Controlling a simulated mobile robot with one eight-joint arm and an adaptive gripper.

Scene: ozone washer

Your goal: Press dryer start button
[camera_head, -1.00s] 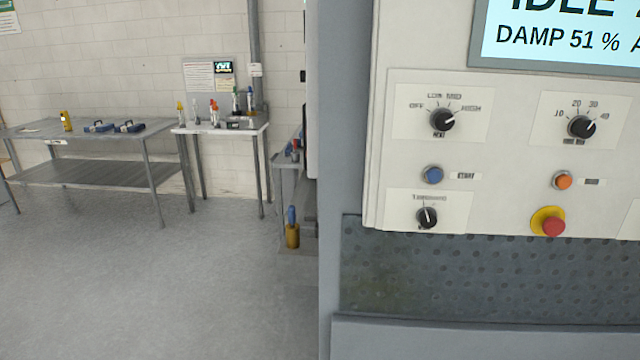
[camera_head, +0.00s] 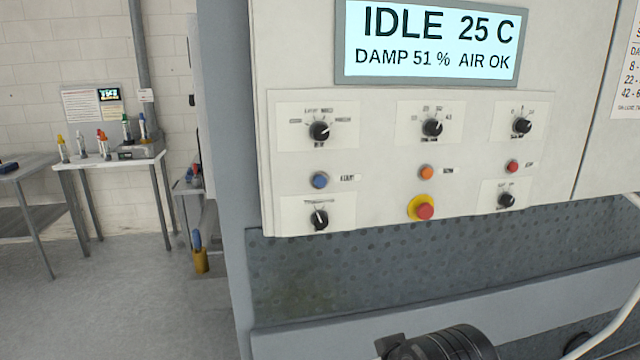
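The dryer's control panel (camera_head: 380,205) faces me across the middle of the head view. The blue button (camera_head: 320,180) sits at its left, in the middle row; its small label beside it looks like START in the earlier view. Nothing touches or covers it. The display (camera_head: 433,42) above reads IDLE 25 C, DAMP 51 %, AIR OK. A black rounded part of my arm shows at the bottom right, below the panel. My gripper's fingers are not in view.
Near the blue button are black knobs above (camera_head: 319,131) and below (camera_head: 319,219), an orange button (camera_head: 426,172), a red button (camera_head: 512,167) and a red emergency stop (camera_head: 425,211). A dimpled metal surface (camera_head: 400,270) lies below. Tables stand at the left.

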